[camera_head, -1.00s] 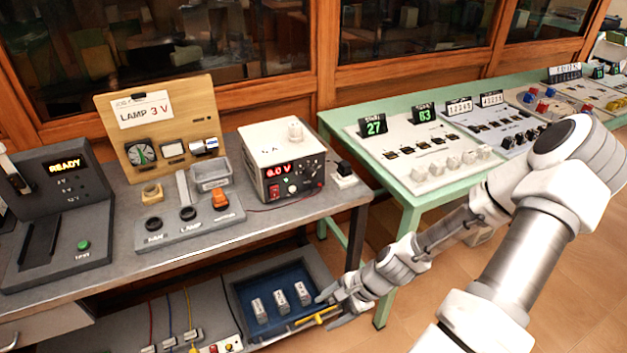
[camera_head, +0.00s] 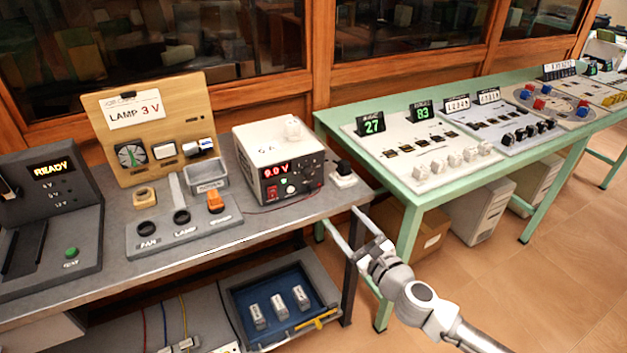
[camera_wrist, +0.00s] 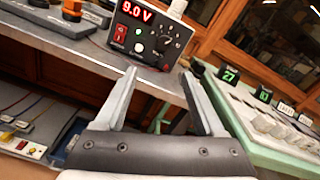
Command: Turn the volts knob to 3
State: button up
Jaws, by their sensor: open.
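The power supply (camera_head: 262,140) is a white box with a dark front on the grey bench, its red display reading 9.0 V. A black knob (camera_head: 309,176) sits at the right of its front; the wrist view shows the knob (camera_wrist: 159,43) beyond and between my fingertips. Its label and pointer are too small to read, so I cannot confirm it is the volts knob. My gripper (camera_head: 341,214) is open and empty, below and to the right of the supply near the bench's right end. In the wrist view, my gripper (camera_wrist: 158,72) points toward the supply, apart from the knob.
A "LAMP 3 V" board (camera_head: 165,130) stands left of the supply, behind a grey socket panel (camera_head: 160,236). A black plug (camera_head: 344,168) sits right of the supply. The green table (camera_head: 405,195) stands to the right. A blue tray (camera_head: 240,300) lies on the lower shelf.

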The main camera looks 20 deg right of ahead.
jog(key=b, duration=1.1)
send_near(311, 176)
jog(key=w, duration=0.2)
jog(key=w+b, duration=0.1)
jog(key=w, duration=0.5)
jog(key=shift+w+a+f, duration=0.1)
jog(key=shift+w+a, duration=0.15)
jog(key=shift+a, duration=0.05)
grip_shut()
